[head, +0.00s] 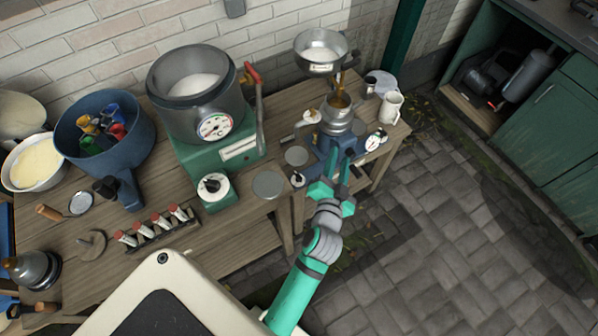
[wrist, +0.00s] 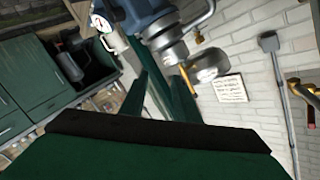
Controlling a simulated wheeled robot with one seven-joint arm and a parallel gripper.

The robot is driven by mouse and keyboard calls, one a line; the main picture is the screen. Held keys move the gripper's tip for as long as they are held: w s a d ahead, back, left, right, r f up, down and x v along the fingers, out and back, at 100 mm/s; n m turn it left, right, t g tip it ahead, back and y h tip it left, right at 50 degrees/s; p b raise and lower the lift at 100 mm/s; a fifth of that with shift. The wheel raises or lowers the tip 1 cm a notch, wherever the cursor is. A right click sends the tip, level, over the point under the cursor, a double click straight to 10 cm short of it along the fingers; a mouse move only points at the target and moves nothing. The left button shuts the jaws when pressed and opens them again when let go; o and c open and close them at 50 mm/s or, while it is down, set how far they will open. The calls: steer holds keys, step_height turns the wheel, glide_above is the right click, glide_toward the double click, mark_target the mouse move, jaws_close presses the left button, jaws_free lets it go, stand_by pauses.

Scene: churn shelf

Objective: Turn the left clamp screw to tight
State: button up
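The blue-based metal device (head: 337,122) stands near the right end of the bench; it also shows at the top of the wrist view (wrist: 160,30). A small dark knob (head: 298,180) sits at its front left, but I cannot tell whether this is the left clamp screw. The screw's tightness is not readable. My gripper (head: 341,158) is in front of the device, its fingers reaching toward the blue base. The two fingers, also in the wrist view (wrist: 166,70), look apart with nothing visible between them. Contact with the device cannot be told.
A green machine with a large metal bowl (head: 197,88) stands left of the device. A metal pan (head: 320,52) is raised behind it. A white mug (head: 390,107) and a small dial (head: 373,142) are to the right. The paved floor (head: 450,220) on the right is open.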

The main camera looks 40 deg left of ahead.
steer(key=w+a+r+n+g+y, duration=0.1)
steer(key=a+r+n+g+y, duration=0.3)
steer(key=a, duration=0.7)
steer(key=w+a+r+n+g+y, duration=0.1)
steer(key=w+a+n+g, duration=0.1)
steer(key=a+n+g, duration=0.65)
steer(key=n+g+h, duration=0.2)
steer(key=n+h, duration=0.3)
steer(key=h, duration=0.7)
glide_above(298, 175)
step_height(298, 175, down, 14)
step_height(298, 175, down, 10)
steer(key=shift+d+r, duration=0.1)
steer(key=shift+r, duration=0.1)
jaws_close()
